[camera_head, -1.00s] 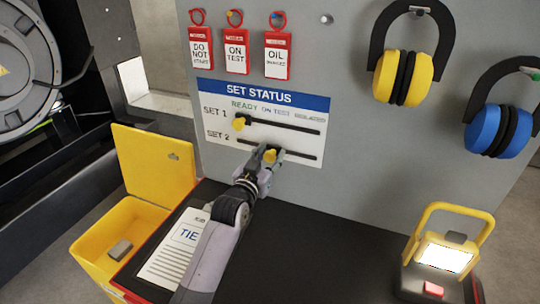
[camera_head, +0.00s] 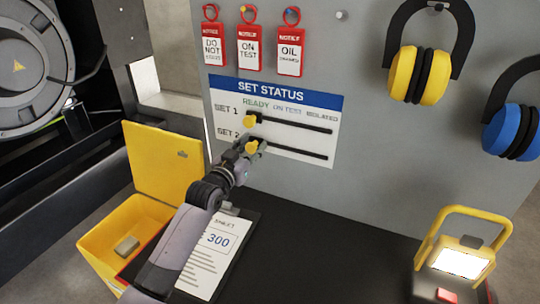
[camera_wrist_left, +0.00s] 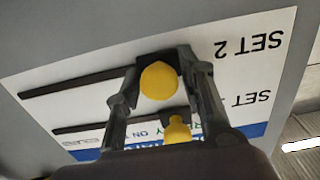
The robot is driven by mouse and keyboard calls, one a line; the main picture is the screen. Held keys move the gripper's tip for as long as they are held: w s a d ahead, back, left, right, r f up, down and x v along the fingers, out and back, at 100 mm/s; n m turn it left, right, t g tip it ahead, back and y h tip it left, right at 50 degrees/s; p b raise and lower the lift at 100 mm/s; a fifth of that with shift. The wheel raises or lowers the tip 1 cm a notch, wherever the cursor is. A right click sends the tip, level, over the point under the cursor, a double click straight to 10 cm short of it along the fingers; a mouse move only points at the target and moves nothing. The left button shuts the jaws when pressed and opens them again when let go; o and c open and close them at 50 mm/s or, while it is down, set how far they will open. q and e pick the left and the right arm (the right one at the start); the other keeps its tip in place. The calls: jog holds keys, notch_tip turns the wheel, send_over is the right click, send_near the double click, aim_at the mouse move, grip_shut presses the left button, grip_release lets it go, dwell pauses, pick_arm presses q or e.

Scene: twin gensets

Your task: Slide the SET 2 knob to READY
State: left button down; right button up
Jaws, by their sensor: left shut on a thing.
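The SET STATUS board (camera_head: 300,92) is white with a blue header, READY, ON TEST and ISOLATED labels and two dark slots. My left gripper (camera_head: 249,146) is shut on the yellow SET 2 knob (camera_head: 252,147) on the lower slot. In the left wrist view the round SET 2 knob (camera_wrist_left: 159,81) is between the fingers, by the slot end nearest the SET 2 label. In the head view it is below READY. The yellow SET 1 knob (camera_head: 250,121) is just above, also below READY. The gripper partly hides the lower slot's left end. My right gripper is not in view.
Red notice tags (camera_head: 247,46) hang above the board. Yellow (camera_head: 419,75) and blue (camera_head: 512,132) ear defenders hang at right. Below are a dark top with a paper sheet (camera_head: 208,259), an open yellow box (camera_head: 118,232) at left and a lit lamp (camera_head: 460,262) at right.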

pick_arm(q)
jog(key=shift+w+a, duration=0.15)
jog(key=shift+a, duration=0.25)
jog(key=shift+d, duration=0.1)
jog(key=c, duration=1.5)
grip_release()
jog(key=shift+o, duration=1.1)
jog(key=shift+a, duration=0.2)
jog(key=shift+s+a, duration=0.1)
jog(key=shift+s, duration=0.35)
jog(key=v, duration=1.1)
